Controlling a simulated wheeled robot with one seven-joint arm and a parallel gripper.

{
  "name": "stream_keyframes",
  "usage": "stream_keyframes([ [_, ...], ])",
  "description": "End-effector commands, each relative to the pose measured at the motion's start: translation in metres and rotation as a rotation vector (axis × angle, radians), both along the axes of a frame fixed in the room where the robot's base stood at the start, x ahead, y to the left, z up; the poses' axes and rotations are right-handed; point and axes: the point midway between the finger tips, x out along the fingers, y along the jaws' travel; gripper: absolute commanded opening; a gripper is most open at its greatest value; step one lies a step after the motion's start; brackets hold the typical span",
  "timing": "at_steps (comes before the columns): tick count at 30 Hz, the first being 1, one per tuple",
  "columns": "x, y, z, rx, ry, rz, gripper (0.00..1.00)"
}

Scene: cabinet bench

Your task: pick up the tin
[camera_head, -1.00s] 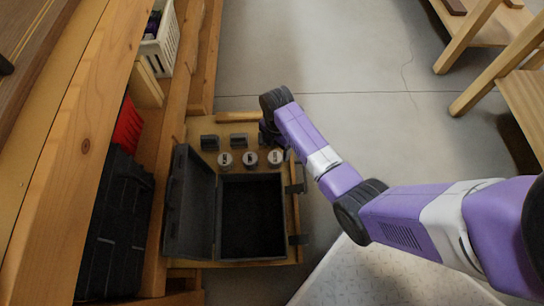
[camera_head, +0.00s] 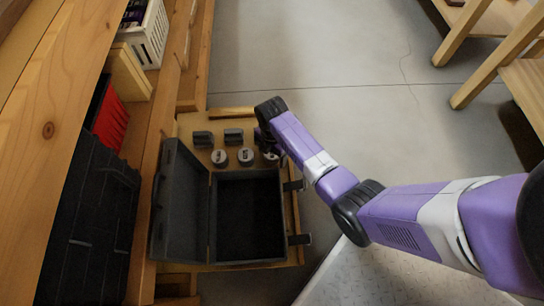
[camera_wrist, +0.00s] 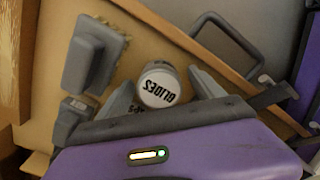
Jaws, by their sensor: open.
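In the wrist view a round tin (camera_wrist: 158,86) with a white lid lettered "GLIDES" stands between the two fingers of my gripper (camera_wrist: 161,88). The fingers are open, one on each side of the tin; I cannot tell whether either touches it. In the head view several small round tins stand in a row on the wooden board behind the open case: a left one (camera_head: 219,158), a middle one (camera_head: 245,156) and a right one (camera_head: 270,155). My gripper (camera_head: 266,142) is at the right one and partly hides it; its fingertips are hard to make out there.
An open dark case (camera_head: 250,218) with its lid raised to the left lies in front of the tins. Two grey blocks (camera_head: 203,139) (camera_head: 233,136) stand behind them. A wooden frame, black box (camera_head: 95,220) and white basket (camera_head: 148,35) are at left.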

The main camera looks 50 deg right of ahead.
Motion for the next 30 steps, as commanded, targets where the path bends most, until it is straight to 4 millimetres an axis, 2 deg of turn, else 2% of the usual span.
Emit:
stream_keyframes([
  [2,0.0,0.0,0.001,0.0,0.0,0.0,0.77],
  [13,0.0,0.0,0.001,0.0,0.0,0.0,0.07],
  [23,0.0,0.0,0.005,0.0,-0.001,0.0,0.07],
  [26,0.001,0.0,0.013,0.0,-0.002,0.0,0.07],
  [30,0.001,0.0,0.033,0.0,-0.002,-0.001,0.07],
])
